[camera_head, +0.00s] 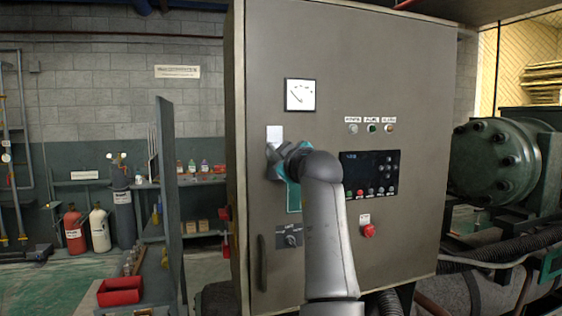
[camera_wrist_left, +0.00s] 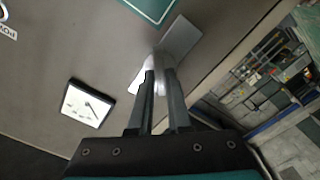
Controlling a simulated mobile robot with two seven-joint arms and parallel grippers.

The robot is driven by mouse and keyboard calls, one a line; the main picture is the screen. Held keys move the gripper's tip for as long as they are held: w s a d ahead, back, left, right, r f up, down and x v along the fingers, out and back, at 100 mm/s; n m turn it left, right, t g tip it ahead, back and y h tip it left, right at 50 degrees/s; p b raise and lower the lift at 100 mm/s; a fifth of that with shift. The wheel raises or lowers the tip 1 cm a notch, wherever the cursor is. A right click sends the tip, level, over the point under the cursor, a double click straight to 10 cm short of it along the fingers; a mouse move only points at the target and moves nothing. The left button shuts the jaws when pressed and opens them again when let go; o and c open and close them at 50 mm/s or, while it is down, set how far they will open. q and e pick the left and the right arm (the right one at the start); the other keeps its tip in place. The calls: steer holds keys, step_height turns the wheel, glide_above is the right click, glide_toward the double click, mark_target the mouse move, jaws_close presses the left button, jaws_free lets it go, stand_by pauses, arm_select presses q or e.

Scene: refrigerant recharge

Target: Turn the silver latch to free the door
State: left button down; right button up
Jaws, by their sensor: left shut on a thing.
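The grey cabinet door (camera_head: 345,60) stands shut, facing me. The silver latch (camera_head: 274,132) is at its left side; its light plate shows above my gripper, and the rest is mostly hidden by the gripper and wrist. My left gripper (camera_head: 274,158) is at the latch. In the left wrist view, the two fingers of my left gripper (camera_wrist_left: 160,82) are closed around the bright turning part of the latch (camera_wrist_left: 150,66), with the flat plate (camera_wrist_left: 181,40) just beyond. My right gripper is in neither view.
The door carries a gauge (camera_head: 300,95), a dark control panel (camera_head: 371,174), a red button (camera_head: 368,230), a rotary switch (camera_head: 289,237) and a black handle (camera_head: 262,263). A dark upright panel (camera_head: 168,190) stands left of the cabinet, near a red bin (camera_head: 120,291).

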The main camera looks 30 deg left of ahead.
arm_select(q)
steer(key=shift+f+n, duration=0.15)
steer(key=shift+n, duration=0.35)
steer(key=shift+n+b, duration=0.85)
steer(key=shift+n, duration=1.35)
steer(key=n, duration=0.3)
steer(key=shift+b, duration=0.3)
steer(key=c, duration=0.9)
jaws_free()
steer(key=shift+c, duration=0.2)
